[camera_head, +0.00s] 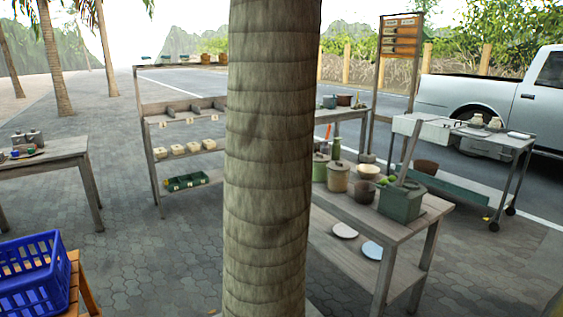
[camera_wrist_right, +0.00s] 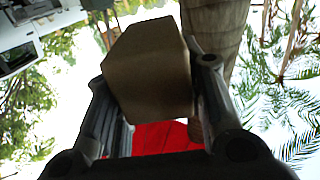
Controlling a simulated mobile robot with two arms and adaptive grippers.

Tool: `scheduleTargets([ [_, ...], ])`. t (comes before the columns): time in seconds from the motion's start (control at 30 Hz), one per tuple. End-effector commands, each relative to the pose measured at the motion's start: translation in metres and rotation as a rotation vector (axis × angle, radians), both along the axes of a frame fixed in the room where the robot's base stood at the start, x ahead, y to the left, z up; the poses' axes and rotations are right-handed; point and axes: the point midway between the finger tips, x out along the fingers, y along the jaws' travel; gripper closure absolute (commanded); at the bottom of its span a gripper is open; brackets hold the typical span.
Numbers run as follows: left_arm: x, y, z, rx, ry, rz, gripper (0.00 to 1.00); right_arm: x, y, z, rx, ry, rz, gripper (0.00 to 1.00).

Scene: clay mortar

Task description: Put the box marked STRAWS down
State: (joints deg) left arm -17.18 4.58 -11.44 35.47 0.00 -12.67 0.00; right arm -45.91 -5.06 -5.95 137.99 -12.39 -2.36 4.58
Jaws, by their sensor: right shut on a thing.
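In the right wrist view my right gripper (camera_wrist_right: 158,92) is shut on a plain brown box (camera_wrist_right: 148,65), with a finger on either side of it. The view is upside down, with sky, palm fronds and a white vehicle around the box. No STRAWS marking shows on the faces I see. Neither gripper nor the held box shows in the head view. My left gripper is in no frame.
A thick palm trunk (camera_head: 268,150) blocks the middle of the head view. A wooden table (camera_head: 405,226) with pots and a green box (camera_head: 402,202) stands right. A shelf rack (camera_head: 185,104) stands behind left. A blue crate (camera_head: 36,278) is at near left. Open paving lies between.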

Motion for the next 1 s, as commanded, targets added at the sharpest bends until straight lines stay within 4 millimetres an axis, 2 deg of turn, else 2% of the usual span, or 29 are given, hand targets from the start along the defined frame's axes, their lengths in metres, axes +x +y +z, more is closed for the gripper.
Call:
scheduleTargets([
  [0.47, 0.001, 0.0, 0.0, 0.0, -0.002, -0.001, 0.7, 0.004, 0.007, 0.003, 0.0, -0.005, 0.045, 0.87],
  [1.0, 0.001, -0.001, 0.0, -0.002, -0.003, 0.0, 0.7, 0.026, 0.055, 0.017, -0.006, -0.005, 0.359, 0.87],
])
